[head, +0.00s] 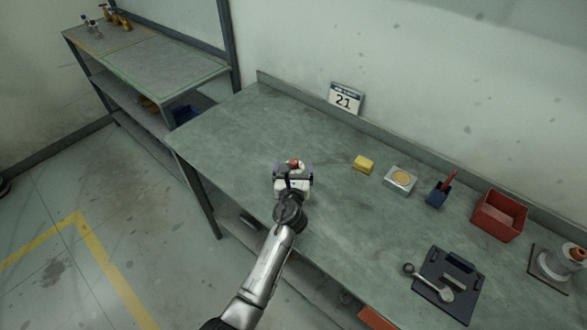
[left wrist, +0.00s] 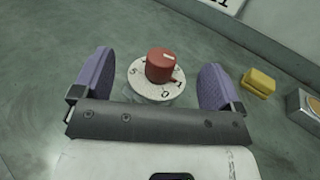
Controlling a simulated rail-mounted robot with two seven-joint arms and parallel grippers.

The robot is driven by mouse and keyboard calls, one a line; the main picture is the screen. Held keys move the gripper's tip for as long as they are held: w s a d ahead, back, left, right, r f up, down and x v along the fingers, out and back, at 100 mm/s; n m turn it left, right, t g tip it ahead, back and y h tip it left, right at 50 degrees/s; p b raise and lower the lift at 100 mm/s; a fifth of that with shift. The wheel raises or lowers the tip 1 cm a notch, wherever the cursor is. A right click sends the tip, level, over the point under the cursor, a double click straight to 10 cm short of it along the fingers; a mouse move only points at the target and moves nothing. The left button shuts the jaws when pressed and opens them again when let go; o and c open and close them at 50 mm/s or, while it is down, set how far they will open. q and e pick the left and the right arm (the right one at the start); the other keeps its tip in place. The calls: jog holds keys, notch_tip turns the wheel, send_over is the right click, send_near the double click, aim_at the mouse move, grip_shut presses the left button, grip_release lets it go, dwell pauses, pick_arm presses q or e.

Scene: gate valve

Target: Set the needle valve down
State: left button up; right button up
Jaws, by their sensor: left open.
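The needle valve (left wrist: 160,72) has a red knob on a pale round dial with markings. In the left wrist view it sits between the two purple fingers of my left gripper (left wrist: 158,85), with a gap on each side. In the head view the red knob of the valve (head: 294,163) shows at the tip of my left gripper (head: 293,172), over the left part of the green-grey workbench (head: 235,130). My left gripper is open. The valve's lower body is mostly hidden behind the gripper. My right gripper is not in view.
A calendar (head: 345,98) stands at the back. The bench's left end is clear.

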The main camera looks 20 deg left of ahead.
pick_arm(q)
jog(key=shift+r, duration=0.35)
jog(key=p+v, duration=0.2)
jog(key=v, duration=1)
jog(key=shift+p, duration=0.3)
jog(key=shift+f, duration=0.1)
jog(key=s+a+f+n+g, duration=0.4)
jog(key=s+n, duration=0.5)
jog(key=n, duration=0.1)
jog(key=s+a+f+n+g, duration=0.4)
jog(key=s+a+f+n, duration=0.1)
jog(key=s+n, duration=0.5)
jog(key=s+d+n+g+h, duration=0.2)
jog(key=s+n, duration=0.3)
jog(key=s, duration=0.3)
jog(key=s+d+n+g+h, duration=0.1)
jog(key=s+n+g+h, duration=0.2)
jog(key=s, duration=0.6)
jog(key=shift+d+n+g+h, duration=0.3)
jog(key=shift+d+n+h, duration=0.1)
jog(key=shift+n, duration=0.8)
jog(key=shift+s+r, duration=0.1)
